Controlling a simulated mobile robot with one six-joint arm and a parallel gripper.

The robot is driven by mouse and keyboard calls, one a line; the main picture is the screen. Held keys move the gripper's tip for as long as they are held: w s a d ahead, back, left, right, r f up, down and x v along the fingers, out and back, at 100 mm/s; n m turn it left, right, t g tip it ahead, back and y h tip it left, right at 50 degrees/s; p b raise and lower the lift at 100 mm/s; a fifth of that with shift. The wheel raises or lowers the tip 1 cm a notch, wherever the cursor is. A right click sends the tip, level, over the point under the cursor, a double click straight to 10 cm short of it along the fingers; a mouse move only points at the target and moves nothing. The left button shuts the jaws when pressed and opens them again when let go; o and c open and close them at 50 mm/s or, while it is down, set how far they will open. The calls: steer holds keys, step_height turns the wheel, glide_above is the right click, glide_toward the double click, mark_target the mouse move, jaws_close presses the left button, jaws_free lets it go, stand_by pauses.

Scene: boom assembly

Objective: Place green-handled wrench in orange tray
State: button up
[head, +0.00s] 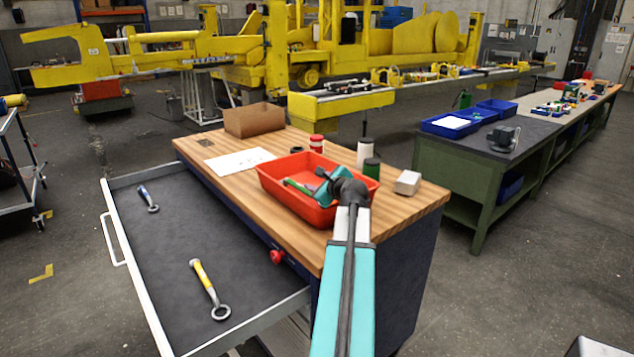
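The orange tray (276,196) sits on the wooden bench top. A green handle (298,187), seemingly the green-handled wrench, lies inside the tray at its left part; its other end is hidden behind my arm or too small to make out. My gripper (322,176) is over the tray's right part, close to the green handle. My arm's teal and black links cover part of the tray and much of the gripper. I cannot tell whether the fingers are open or shut, or whether they touch the wrench.
The open drawer (177,259) holds a blue-handled wrench (148,198) and a yellow-handled wrench (209,289). Around the tray stand a cardboard box (254,120), white paper (240,161), a red-and-white can (316,144), a white-and-green cylinder (365,152) and a small pale box (407,182).

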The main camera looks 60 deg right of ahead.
steer(key=shift+a+f, duration=0.15)
steer(key=shift+f, duration=0.55)
steer(key=shift+r, duration=0.35)
steer(key=shift+s+r, duration=0.1)
steer(key=shift+s, duration=0.05)
steer(key=r+b+v, duration=0.1)
steer(key=v, duration=1)
steer(key=shift+s, duration=0.15)
